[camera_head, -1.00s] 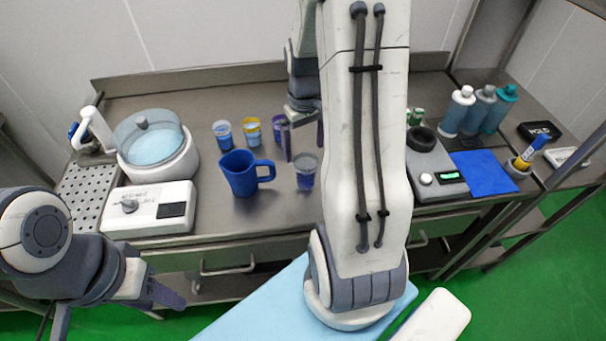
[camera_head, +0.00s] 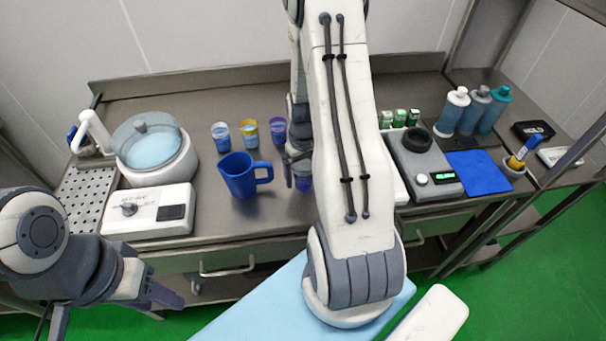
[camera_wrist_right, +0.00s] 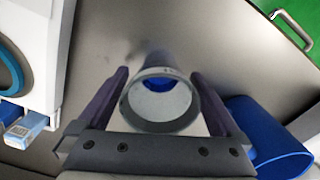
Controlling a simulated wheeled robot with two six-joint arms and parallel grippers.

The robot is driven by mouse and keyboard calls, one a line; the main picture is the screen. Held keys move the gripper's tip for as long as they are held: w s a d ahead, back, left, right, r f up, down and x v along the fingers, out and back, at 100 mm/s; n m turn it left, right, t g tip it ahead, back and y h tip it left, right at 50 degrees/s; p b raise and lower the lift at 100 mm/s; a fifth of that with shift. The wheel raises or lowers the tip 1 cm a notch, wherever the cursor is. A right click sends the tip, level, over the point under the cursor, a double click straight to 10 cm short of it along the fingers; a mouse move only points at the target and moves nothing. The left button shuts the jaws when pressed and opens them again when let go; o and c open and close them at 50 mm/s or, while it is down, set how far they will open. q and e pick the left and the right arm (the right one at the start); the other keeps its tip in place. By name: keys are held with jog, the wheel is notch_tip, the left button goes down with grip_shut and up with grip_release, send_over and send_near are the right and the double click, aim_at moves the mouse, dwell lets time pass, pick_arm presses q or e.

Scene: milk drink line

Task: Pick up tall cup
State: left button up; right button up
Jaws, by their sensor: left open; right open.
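The tall cup, clear with blue-purple contents, stands on the steel counter (camera_head: 225,225) right of the blue pitcher. In the head view only its lower part (camera_head: 304,184) shows; my right gripper and arm hide the rest. In the right wrist view the cup (camera_wrist_right: 160,118) lies between the two open fingers of my right gripper (camera_wrist_right: 160,76), its round rim facing the camera. I cannot tell whether a finger touches it. My right gripper (camera_head: 298,172) also shows in the head view. My left gripper (camera_head: 160,290) is open and empty, in front of the counter at lower left.
The blue pitcher (camera_head: 238,176) stands close left of the cup; it also shows in the right wrist view (camera_wrist_right: 262,140). Three small cups (camera_head: 249,132) stand behind. A white lidded machine (camera_head: 160,160) is at left, a scale (camera_head: 422,160) at right.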

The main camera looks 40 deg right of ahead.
aim_at(303, 162)
jog(key=c, duration=1.2)
jog(key=shift+c, duration=0.2)
jog(key=shift+r, duration=0.15)
jog(key=shift+r, duration=1.05)
jog(key=shift+r+b, duration=0.4)
jog(key=shift+r, duration=0.55)
jog(key=s+d+r+b, duration=0.1)
jog(key=s+d+r, duration=0.4)
jog(key=s, duration=0.5)
jog(key=shift+d+r+b, duration=0.25)
jog(key=shift+r+b, duration=0.05)
jog(key=shift+r, duration=0.55)
jog(key=shift+s, duration=0.15)
